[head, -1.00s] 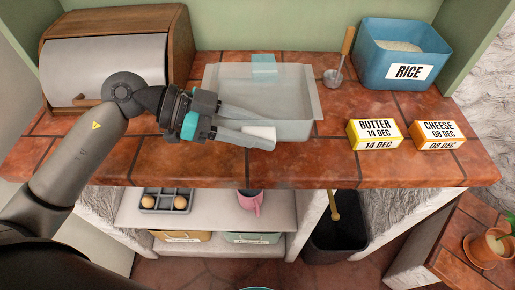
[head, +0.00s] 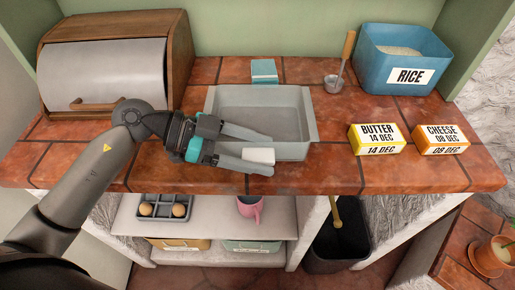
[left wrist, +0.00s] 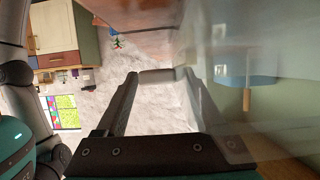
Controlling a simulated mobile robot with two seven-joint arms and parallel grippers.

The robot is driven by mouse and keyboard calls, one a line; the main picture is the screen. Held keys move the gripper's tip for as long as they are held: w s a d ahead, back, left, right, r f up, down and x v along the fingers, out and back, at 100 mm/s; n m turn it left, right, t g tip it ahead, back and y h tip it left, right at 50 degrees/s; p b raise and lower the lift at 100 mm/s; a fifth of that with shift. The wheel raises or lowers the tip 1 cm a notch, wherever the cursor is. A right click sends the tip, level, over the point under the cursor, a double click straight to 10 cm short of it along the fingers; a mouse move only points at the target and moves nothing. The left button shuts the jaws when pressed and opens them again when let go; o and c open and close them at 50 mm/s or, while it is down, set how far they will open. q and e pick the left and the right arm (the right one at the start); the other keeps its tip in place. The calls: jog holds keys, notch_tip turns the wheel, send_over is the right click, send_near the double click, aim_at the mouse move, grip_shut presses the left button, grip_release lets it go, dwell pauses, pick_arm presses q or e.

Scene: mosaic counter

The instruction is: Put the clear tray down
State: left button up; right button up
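The clear tray (head: 308,128) is a shallow, pale grey see-through tray. It lies level at the middle of the tiled counter in the head view. It looks low against the tiles, but I cannot tell whether its base touches them. My left gripper (head: 270,156) reaches in from the left at the tray's front edge. Its two fingers lie either side of a pale block on that edge, and the block also shows between the fingertips in the left wrist view (left wrist: 157,76). Haze over the right of that view looks like the tray. My right gripper is not in view.
A teal box (head: 264,72) stands just behind the tray. The butter box (head: 377,139), cheese box (head: 440,139) and blue rice bin (head: 404,60) are to the right, with a scoop (head: 340,75) beside the bin. A bread box (head: 110,70) stands at left.

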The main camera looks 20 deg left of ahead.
pick_arm(q)
jog(key=shift+o, duration=0.2)
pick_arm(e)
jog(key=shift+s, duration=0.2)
pick_arm(q)
jog(key=shift+a+r, duration=0.15)
jog(key=shift+r, duration=0.05)
jog(key=p+v, duration=0.1)
jog(key=v, duration=0.9)
jog(key=shift+s+a+p, duration=0.1)
jog(key=shift+a+p, duration=0.05)
jog(key=shift+p, duration=0.25)
jog(key=shift+s+a+r, duration=0.15)
jog(key=shift+a+r, duration=0.1)
jog(key=shift+a, duration=0.4)
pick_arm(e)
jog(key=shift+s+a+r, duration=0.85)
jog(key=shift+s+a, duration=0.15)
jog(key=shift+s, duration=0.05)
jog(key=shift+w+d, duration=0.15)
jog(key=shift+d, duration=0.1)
